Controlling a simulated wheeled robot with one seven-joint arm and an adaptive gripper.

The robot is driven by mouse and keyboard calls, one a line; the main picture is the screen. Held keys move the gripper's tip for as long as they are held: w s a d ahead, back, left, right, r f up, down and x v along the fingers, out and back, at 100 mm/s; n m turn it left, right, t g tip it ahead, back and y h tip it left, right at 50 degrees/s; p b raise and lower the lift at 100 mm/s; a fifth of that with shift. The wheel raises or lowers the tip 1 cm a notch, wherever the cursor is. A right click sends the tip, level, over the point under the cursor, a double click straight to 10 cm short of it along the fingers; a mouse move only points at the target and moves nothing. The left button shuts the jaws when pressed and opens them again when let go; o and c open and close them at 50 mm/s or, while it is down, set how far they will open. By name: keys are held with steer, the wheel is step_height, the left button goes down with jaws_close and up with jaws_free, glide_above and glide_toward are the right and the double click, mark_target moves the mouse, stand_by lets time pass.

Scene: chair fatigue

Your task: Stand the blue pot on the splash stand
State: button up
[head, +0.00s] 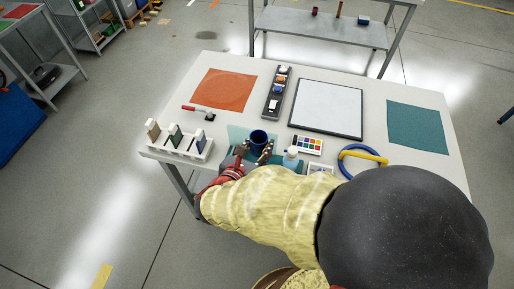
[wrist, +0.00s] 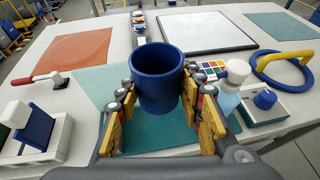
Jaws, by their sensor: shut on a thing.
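The blue pot (head: 258,135) is an open-topped cup, upright between the fingers of my gripper (wrist: 160,108). In the wrist view the pot (wrist: 158,85) has a finger against each side, and the gripper is shut on it. A pale teal panel (head: 237,132) lies behind and left of the pot, and a darker teal surface (wrist: 155,135) shows below it. These may be the splash stand, but I cannot tell for sure. The pot's base is partly hidden by the fingers, so its height above the teal surface is unclear.
A pale bottle (wrist: 232,82) stands close to the right finger, near a paint palette (head: 308,145). A blue ring with a yellow bar (head: 362,160) is farther right. A white rack (head: 180,146) and red-handled tool (head: 198,110) are left. An orange mat (head: 224,88) is bare.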

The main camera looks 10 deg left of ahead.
step_height(320, 180, down, 8)
steer(key=b, duration=0.3)
steer(key=shift+f, duration=0.25)
steer(key=shift+f, duration=0.2)
steer(key=o, duration=1.2)
steer(key=shift+c, duration=0.2)
steer(key=shift+r, duration=0.1)
steer(key=shift+s+r, duration=0.1)
steer(key=shift+r, duration=0.1)
steer(key=p+v, duration=0.4)
steer(key=v, duration=0.7)
steer(key=shift+s, duration=0.4)
